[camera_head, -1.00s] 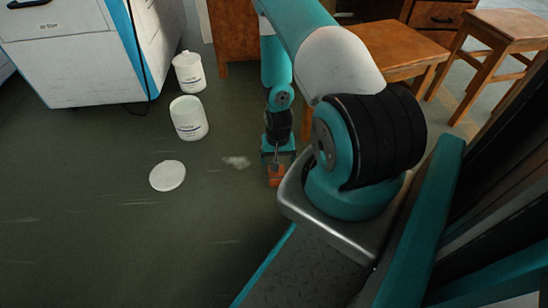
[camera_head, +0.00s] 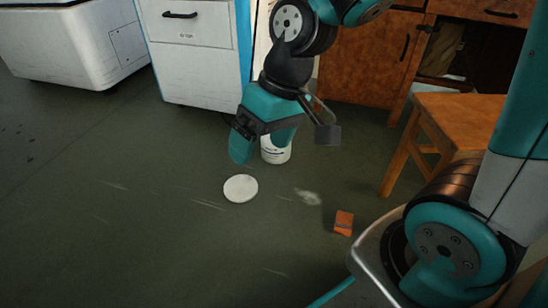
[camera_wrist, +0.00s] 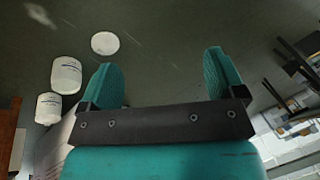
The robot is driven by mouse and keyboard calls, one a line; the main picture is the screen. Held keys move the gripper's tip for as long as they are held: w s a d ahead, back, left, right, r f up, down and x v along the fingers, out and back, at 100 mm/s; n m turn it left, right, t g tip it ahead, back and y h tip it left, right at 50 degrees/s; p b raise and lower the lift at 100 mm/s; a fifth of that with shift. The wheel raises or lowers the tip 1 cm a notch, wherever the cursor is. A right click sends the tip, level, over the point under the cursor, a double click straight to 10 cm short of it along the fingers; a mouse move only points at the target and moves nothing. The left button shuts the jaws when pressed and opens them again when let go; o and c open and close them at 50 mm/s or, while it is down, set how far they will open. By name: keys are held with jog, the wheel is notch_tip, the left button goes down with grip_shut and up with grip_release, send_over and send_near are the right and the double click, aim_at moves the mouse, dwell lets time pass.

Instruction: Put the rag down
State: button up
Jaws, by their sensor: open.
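A small orange-red folded piece, which looks like the rag (camera_head: 344,222), lies on the dark floor in the head view, right of a pale patch. My gripper (camera_head: 262,150) is raised left of it and well apart from it. The gripper's teal fingers are spread with nothing between them, as the wrist view (camera_wrist: 160,64) also shows. The rag does not show in the wrist view.
A white disc (camera_head: 240,188) lies flat on the floor. A white tub (camera_head: 276,152) stands behind my gripper; two tubs show in the wrist view (camera_wrist: 66,75). A wooden stool (camera_head: 450,108) and white cabinet (camera_head: 195,65) stand behind. The left floor is clear.

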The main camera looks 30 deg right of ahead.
jog(key=s+a+r+n, duration=0.3)
jog(key=s+r+n, duration=0.1)
jog(key=s, duration=0.5)
jog(key=shift+s+a+r+g, duration=0.15)
jog(key=shift+a+r+g, duration=0.15)
jog(key=shift+r, duration=0.15)
jog(key=shift+d+r, duration=0.1)
notch_tip(320, 180, up, 51)
jog(key=p, duration=5.1)
